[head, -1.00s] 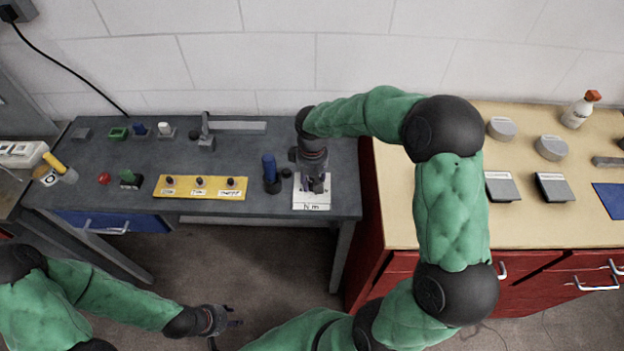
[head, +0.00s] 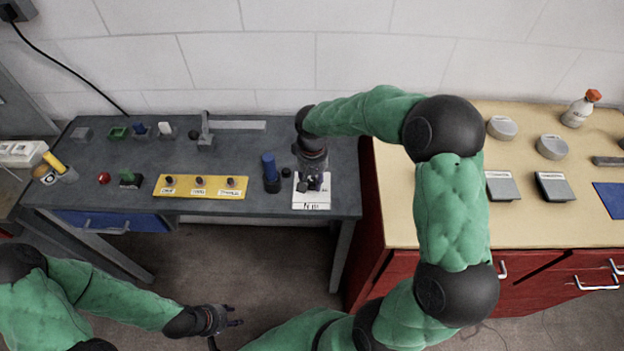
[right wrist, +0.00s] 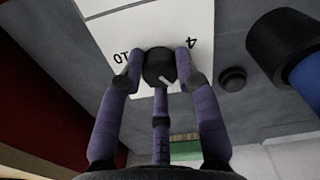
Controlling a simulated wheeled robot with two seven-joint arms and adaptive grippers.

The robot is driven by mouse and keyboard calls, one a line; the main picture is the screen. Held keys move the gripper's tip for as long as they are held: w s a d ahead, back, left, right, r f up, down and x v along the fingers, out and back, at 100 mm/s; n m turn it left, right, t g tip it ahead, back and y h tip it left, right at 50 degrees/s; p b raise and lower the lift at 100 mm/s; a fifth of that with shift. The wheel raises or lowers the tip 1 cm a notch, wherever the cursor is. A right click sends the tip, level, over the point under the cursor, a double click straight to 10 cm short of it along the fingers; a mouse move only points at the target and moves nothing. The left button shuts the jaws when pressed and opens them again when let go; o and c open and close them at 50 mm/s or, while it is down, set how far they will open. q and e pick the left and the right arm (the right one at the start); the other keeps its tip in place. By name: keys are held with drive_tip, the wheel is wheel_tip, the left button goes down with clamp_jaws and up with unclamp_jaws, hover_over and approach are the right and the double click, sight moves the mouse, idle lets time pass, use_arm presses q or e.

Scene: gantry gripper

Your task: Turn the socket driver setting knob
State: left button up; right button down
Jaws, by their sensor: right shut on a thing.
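The setting knob (right wrist: 159,66) is a small black dial on a white plate marked with numbers such as 10 and 4. My right gripper (right wrist: 160,72) has its purple fingers closed around the knob in the right wrist view. In the head view my right gripper (head: 311,180) reaches down over the white plate (head: 311,203) at the right end of the grey bench and hides the knob. The plate's front label is partly readable. My left gripper (head: 226,318) is low at the left, off the bench and over the floor, its fingers apart and empty.
A blue-handled upright tool (head: 270,172) stands just left of the plate. A yellow strip (head: 200,187) with several small knobs lies further left. A tan-topped red cabinet (head: 400,222) stands close to the right. The floor before the bench is clear.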

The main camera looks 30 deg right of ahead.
sight(312, 182)
drive_tip(key=c, duration=0.9)
unclamp_jaws()
wheel_tip(312, 182, up, 12)
drive_tip(key=shift+f, duration=0.1)
